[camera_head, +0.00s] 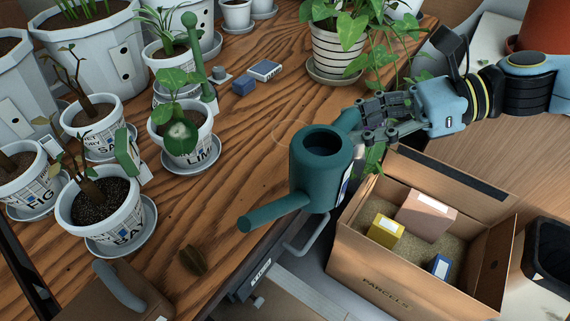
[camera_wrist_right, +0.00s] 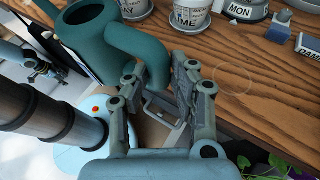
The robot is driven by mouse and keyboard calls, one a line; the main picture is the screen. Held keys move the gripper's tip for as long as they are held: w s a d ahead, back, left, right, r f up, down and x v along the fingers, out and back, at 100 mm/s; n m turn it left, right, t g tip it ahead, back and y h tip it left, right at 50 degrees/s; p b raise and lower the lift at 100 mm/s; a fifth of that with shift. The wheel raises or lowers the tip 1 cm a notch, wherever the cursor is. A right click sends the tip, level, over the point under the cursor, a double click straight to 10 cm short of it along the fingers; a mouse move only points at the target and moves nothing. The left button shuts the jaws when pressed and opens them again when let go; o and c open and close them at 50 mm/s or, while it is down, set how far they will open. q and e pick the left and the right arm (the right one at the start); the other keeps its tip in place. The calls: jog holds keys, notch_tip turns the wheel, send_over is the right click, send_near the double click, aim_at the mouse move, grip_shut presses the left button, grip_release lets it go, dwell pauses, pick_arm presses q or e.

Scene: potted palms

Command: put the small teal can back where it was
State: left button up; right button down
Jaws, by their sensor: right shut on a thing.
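The small teal can (camera_head: 312,180) is a watering can with a round opening on top and a spout toward the lower left in the head view. My right gripper (camera_head: 368,122) is shut on its handle, on the can's far right side. In the right wrist view the curved teal handle (camera_wrist_right: 150,55) passes between the fingers (camera_wrist_right: 155,92). The can appears raised at the table's front edge; its underside is hidden. A faint ring mark (camera_head: 290,133) shows on the bare wooden table (camera_head: 245,120), beyond the can; it also shows in the wrist view (camera_wrist_right: 233,80).
Labelled white pots with plants (camera_head: 185,140) stand left of the can. A striped pot (camera_head: 338,52) stands at the back, near small blue boxes (camera_head: 264,70). A brown object (camera_head: 193,261) lies near the front edge. An open parcel carton (camera_head: 375,265) is below right.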

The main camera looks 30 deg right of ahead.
jog(key=w+a+f+b, duration=0.1)
jog(key=w+f+b, duration=0.1)
jog(key=w, duration=0.1)
jog(key=w+f+b, duration=0.2)
jog(key=w, duration=0.2)
jog(key=w+a+f+b, duration=0.1)
jog(key=w+f+b, duration=0.1)
jog(key=w, duration=0.2)
jog(key=shift+a+f+b, duration=0.3)
jog(key=shift+f+b, duration=0.05)
jog(key=shift+f, duration=0.05)
jog(key=shift+f+b, duration=0.35)
jog(key=shift+f, duration=1.6)
pick_arm(q)
notch_tip(320, 180, down, 8)
jog(key=s, duration=0.2)
jog(key=shift+f, duration=0.2)
pick_arm(e)
jog(key=shift+s+f, duration=0.1)
jog(key=shift+f, duration=0.15)
jog(key=c, duration=1.1)
grip_release()
pick_arm(q)
jog(key=shift+s+a, duration=0.1)
jog(key=shift+s, duration=0.05)
